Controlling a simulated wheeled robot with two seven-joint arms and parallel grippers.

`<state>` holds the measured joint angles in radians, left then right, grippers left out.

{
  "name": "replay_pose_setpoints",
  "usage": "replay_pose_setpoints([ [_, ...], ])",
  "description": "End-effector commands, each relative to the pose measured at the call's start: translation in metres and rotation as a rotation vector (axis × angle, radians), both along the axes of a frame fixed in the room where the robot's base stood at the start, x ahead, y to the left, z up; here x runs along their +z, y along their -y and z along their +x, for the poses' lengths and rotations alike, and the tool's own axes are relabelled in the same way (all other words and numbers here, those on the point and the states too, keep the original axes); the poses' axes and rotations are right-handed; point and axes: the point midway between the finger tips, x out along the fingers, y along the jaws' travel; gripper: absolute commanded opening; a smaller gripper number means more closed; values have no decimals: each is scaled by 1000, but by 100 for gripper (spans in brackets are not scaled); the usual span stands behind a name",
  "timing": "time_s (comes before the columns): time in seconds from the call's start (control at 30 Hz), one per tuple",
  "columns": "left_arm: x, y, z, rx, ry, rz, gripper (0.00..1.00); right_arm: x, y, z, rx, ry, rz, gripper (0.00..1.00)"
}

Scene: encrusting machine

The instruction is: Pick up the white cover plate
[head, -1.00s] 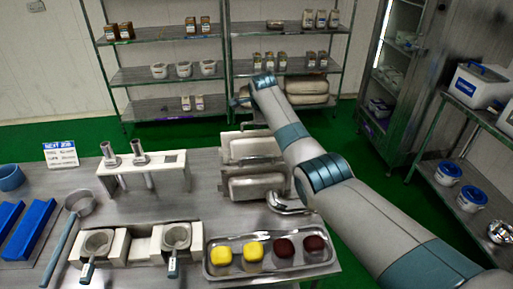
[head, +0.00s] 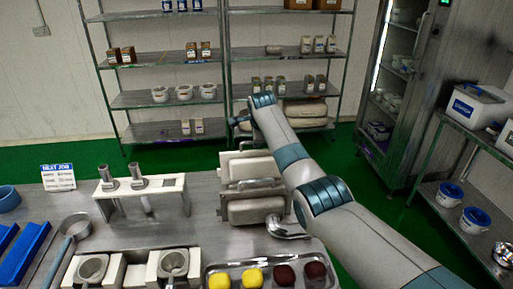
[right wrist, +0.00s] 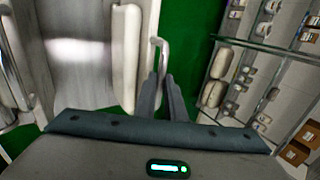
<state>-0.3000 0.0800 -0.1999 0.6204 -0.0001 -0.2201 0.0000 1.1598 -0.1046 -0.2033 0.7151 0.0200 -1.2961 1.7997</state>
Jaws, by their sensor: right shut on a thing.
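Two white cover plates with metal handles stand at the right end of the steel table in the head view, a far one (head: 246,167) and a near one (head: 256,208). In the right wrist view the far plate (right wrist: 125,55) stands edge-on, with its handle (right wrist: 160,55) on its right side. My right gripper (right wrist: 163,85) is shut on that handle, its fingers on the lower end of the bar. In the head view the right fingers are hidden by my arm. My left gripper is out of view.
A white stand with metal tubes (head: 142,191) is to the left. Loaded shelves (head: 215,95) stand behind, across the green floor.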

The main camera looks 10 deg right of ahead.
Motion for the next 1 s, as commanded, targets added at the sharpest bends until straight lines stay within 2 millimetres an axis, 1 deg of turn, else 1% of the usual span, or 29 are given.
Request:
replay_pose_setpoints([
  [0.03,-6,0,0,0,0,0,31,8,-1,2,0,10,2,0],
  [0.2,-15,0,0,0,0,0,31,26,1,1,1,8,1,0],
  [0.47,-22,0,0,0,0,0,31,38,20,-13,-1,9,0,0],
  [0.83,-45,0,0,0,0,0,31,71,63,-48,-1,10,0,0],
  [1.0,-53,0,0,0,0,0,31,84,80,-61,-1,9,0,0],
])
